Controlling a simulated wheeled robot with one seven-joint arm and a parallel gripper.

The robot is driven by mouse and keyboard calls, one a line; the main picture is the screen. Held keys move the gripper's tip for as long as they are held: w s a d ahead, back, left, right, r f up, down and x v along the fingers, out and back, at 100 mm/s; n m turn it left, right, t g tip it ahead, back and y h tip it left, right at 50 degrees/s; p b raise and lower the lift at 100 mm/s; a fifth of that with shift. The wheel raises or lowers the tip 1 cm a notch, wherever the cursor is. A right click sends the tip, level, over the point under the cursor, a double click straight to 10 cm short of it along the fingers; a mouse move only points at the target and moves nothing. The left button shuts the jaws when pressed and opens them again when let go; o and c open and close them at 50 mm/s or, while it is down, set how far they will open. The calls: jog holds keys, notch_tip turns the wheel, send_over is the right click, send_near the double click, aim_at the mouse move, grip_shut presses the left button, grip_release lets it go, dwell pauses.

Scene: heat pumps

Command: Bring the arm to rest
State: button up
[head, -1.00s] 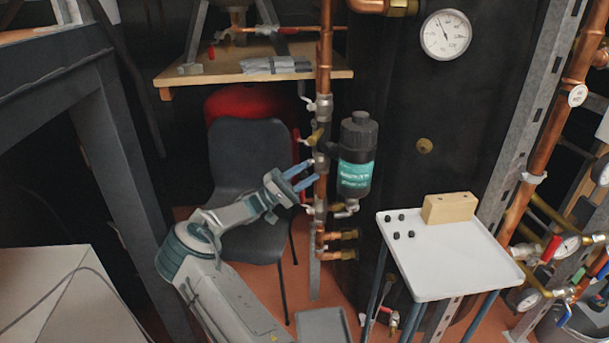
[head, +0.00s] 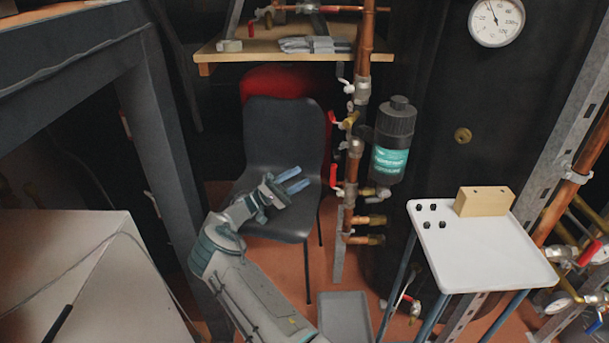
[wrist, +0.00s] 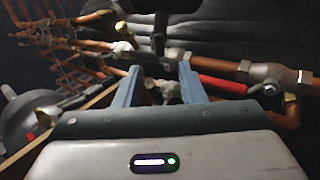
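My gripper (head: 293,181) is in the middle of the head view, in front of the dark chair's seat. Its two blue-grey fingers are apart with nothing between them. In the wrist view, my gripper (wrist: 160,88) also shows both fingers spread, with copper pipes and valves beyond them. My arm reaches up from the bottom of the head view with a bent elbow. The fingers point right, toward the vertical copper pipe (head: 365,60), and a gap shows between them and the pipe.
A black canister (head: 393,140) with a teal label is mounted beside the pipe. A white tray table (head: 480,250) holds a wooden block (head: 484,201) and several small black pieces. The dark chair (head: 284,140) stands behind my gripper. A grey tray (head: 345,318) is low at the front.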

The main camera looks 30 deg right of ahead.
dwell(0.4)
jog(key=s+d+r+n+t+y+p, duration=0.1)
jog(key=s+d+r+y+p, duration=0.25)
jog(key=s+r+y, duration=0.3)
jog(key=s+d+r+t+y+p, duration=0.2)
jog(key=s+r+y+p, duration=0.3)
jog(key=s+r+y, duration=0.15)
jog(key=s+a+r+n+t+y+p, duration=0.2)
jog(key=s+a+r+t+y+p, duration=0.2)
jog(key=s+a+r+p, duration=0.3)
jog(key=s+a+r+n+t+y+p, duration=0.2)
jog(key=s+a+r+t+y+p, duration=0.3)
jog(key=s+a+r, duration=0.6)
jog(key=s+a+t+p, duration=0.1)
jog(key=s+a, duration=0.2)
jog(key=a, duration=0.2)
jog(key=shift+s+r+t+p, duration=0.2)
jog(key=shift+s+t+p, duration=0.1)
jog(key=shift+s+p, duration=0.1)
